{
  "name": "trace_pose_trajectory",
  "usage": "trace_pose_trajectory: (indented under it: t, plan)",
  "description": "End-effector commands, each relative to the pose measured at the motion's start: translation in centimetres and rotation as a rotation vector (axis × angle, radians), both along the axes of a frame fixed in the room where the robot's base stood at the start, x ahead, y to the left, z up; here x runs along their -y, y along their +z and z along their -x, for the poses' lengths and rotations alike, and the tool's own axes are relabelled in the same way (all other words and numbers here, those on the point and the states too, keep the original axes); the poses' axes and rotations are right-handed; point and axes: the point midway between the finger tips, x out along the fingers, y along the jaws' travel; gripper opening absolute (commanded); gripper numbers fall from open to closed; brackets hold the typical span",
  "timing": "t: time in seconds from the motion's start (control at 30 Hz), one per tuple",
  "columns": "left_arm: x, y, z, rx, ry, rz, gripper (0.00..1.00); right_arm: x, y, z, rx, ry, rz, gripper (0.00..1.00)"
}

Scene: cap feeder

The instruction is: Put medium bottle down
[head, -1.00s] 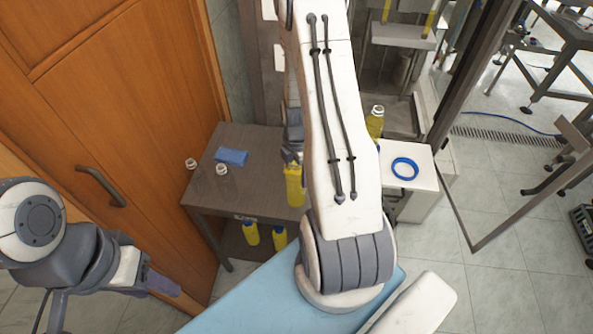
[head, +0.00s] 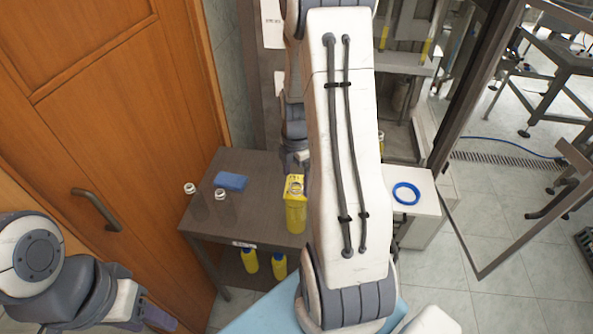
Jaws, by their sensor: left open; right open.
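The yellow bottle (head: 296,212) stands upright near the right front of the dark table (head: 250,215), partly beside my raised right arm. Its top, with a dark opening, faces the camera. My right gripper (head: 299,160) is open and sits just behind and above the bottle's top, mostly hidden by my own arm. A gap seems to show between them, but I cannot tell for certain whether they touch. My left gripper (head: 158,318) is open and empty at the lower left, away from the table.
A blue ring (head: 406,193) lies on the white ledge (head: 420,210). A glazed door frame (head: 475,270) stands open at right.

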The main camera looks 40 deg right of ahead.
Motion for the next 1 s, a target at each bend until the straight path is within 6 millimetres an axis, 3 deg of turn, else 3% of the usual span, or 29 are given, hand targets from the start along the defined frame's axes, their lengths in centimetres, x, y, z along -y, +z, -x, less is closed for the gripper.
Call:
trace_pose_trajectory:
  t: [0.2, 0.47, 0.57, 0.67, 0.77, 0.9, 1.0]
  plan:
    - [0.0, -0.5, 0.0, 0.0, 0.0, 0.0, 0.5, 0.0, 3.0, -0.1, 0.003, 0.0, 0.001, 1.0]
    - [0.0, -0.5, 0.0, 0.0, 0.0, 0.0, 0.5, -0.1, 3.7, 0.0, 0.0, -0.001, 0.0, 1.0]
    - [0.0, -0.5, 0.0, 0.0, 0.0, 0.0, 0.5, -1.7, 4.2, -0.4, 0.004, -0.022, -0.001, 1.0]
    - [0.0, -0.5, 0.0, 0.0, 0.0, 0.0, 0.5, -5.9, 5.7, -1.0, 0.014, -0.089, -0.003, 1.0]
    - [0.0, -0.5, 0.0, 0.0, 0.0, 0.0, 0.5, -12.1, 7.7, -0.6, 0.023, -0.197, -0.014, 1.0]
    - [0.0, -0.5, 0.0, 0.0, 0.0, 0.0, 0.5, -20.6, 10.1, 2.5, 0.025, -0.388, -0.039, 1.0]
    - [0.0, -0.5, 0.0, 0.0, 0.0, 0.0, 0.5, -25.3, 11.4, 6.1, 0.016, -0.523, -0.059, 1.0]
